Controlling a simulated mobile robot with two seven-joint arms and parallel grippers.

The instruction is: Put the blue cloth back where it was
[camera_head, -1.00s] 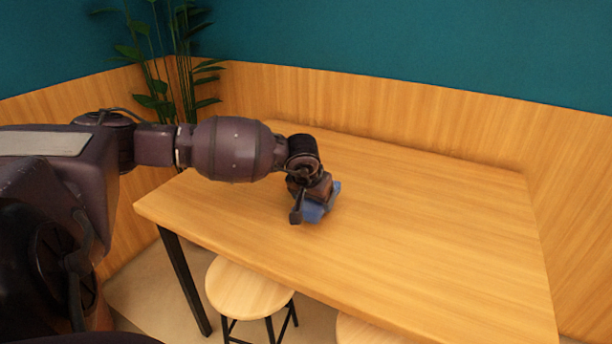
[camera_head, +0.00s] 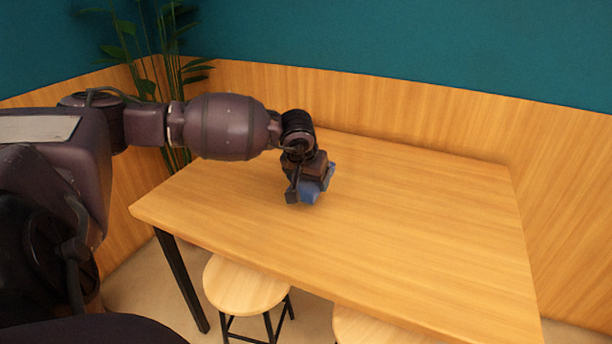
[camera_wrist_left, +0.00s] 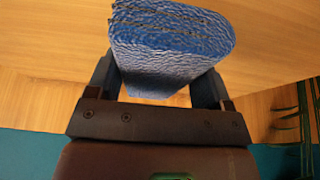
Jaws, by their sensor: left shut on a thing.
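The blue cloth (camera_head: 310,194) is folded into a thick pad. My left gripper (camera_head: 307,190) is shut on it, over the left part of the wooden table (camera_head: 420,240). In the left wrist view the cloth (camera_wrist_left: 170,45) sits between the two fingers (camera_wrist_left: 165,85), its layered folded edge facing away from the palm. The gripper hides part of the cloth in the head view. I cannot tell whether the cloth touches the tabletop or hangs just above it. My right gripper is not in view.
The rest of the tabletop is bare. A round wooden stool (camera_head: 245,285) stands at the front edge, with a second stool (camera_head: 375,328) to its right. Wood panelling (camera_head: 400,115) runs behind the table, and a leafy plant (camera_head: 165,70) stands at the back left.

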